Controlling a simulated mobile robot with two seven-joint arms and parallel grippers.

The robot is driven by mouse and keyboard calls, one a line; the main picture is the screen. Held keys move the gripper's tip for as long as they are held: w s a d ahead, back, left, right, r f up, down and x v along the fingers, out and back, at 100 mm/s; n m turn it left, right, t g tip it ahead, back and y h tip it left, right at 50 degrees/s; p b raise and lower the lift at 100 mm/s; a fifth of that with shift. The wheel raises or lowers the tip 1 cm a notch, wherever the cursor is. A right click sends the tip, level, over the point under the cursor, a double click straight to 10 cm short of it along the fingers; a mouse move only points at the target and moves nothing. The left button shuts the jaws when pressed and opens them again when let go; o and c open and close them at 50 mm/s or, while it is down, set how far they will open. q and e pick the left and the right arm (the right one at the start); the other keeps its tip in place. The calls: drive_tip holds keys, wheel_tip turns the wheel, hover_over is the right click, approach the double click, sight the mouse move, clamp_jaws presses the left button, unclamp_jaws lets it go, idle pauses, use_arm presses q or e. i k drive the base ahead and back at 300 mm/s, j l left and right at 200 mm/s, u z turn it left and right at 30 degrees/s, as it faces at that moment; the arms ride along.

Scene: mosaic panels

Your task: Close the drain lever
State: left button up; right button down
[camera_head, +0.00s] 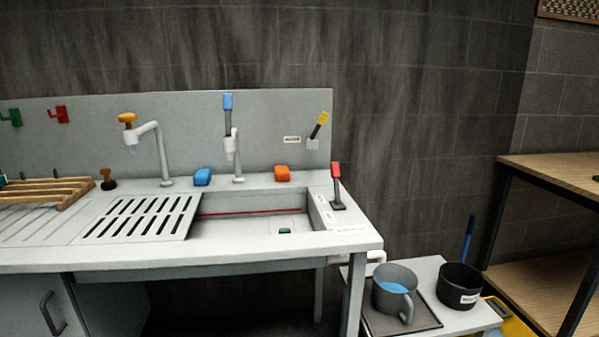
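A grey sink (350,240) with a rectangular basin is set in the counter. A red-handled lever (336,172) stands nearly upright on the counter at the basin's right end, beside a white label strip with text too small to read. A yellow-handled lever (321,121) on the backsplash tilts up to the right, next to a small label. I cannot tell from the labels which one is the drain lever. A small green piece (285,231) sits on the basin floor, and a red line runs along the basin's back wall. Neither of my grippers is in view.
Two taps stand behind the sink, one orange-topped (127,118) and one blue-handled (228,102). A lower table holds a grey mug (392,284) and black pot (459,283).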

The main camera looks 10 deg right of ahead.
sight(334, 166)
drive_tip(key=i+l+u, duration=0.3)
drive_tip(key=l, duration=0.15)
drive_tip(key=l+u, duration=0.3)
drive_tip(key=l, duration=0.2)
drive_tip(key=i+l+u, duration=0.15)
drive_tip(key=l+u, duration=0.15)
drive_tip(key=l, duration=0.25)
drive_tip(key=l+u, duration=0.3)
drive_tip(key=l, duration=0.2)
